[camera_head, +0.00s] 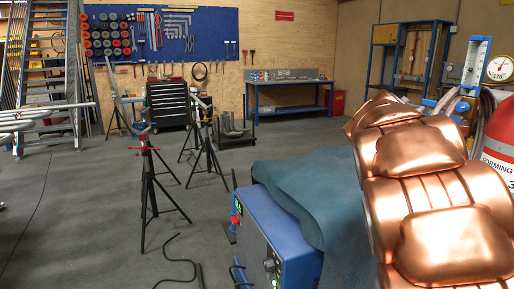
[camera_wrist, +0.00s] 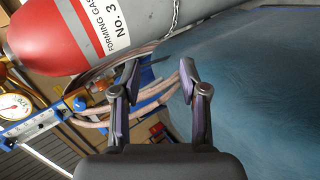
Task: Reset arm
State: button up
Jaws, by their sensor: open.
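My gripper (camera_wrist: 160,82) shows in the wrist view with its two fingers apart and nothing between them. Behind the fingers are pinkish hoses (camera_wrist: 150,98) and a blue-green padded surface (camera_wrist: 255,75). The copper-coloured segments at the right of the head view look like my own arm; they hide what stands behind them. My gripper does not show in the head view.
A red-and-grey gas cylinder (camera_wrist: 85,32) lies across the wrist view's top; it also shows in the head view (camera_head: 498,160). A blue machine (camera_head: 275,240) and stands (camera_head: 148,185) occupy the floor. A workbench (camera_head: 290,88) is at the back.

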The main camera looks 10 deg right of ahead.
jog(key=s+a+f+g+y, duration=0.2)
jog(key=s+a+f+y, duration=0.3)
jog(key=s+a+f, duration=0.6)
jog(key=s+a+f+g+y+p, duration=0.1)
jog(key=s+a+f+y, duration=0.5)
jog(key=s+a+f, duration=0.5)
jog(key=s+a, duration=0.8)
jog(key=a, duration=0.1)
jog(key=shift+s+a+m+g, duration=0.15)
jog(key=shift+s+m+g, duration=0.15)
jog(key=shift+g, duration=0.1)
dwell(4.0)
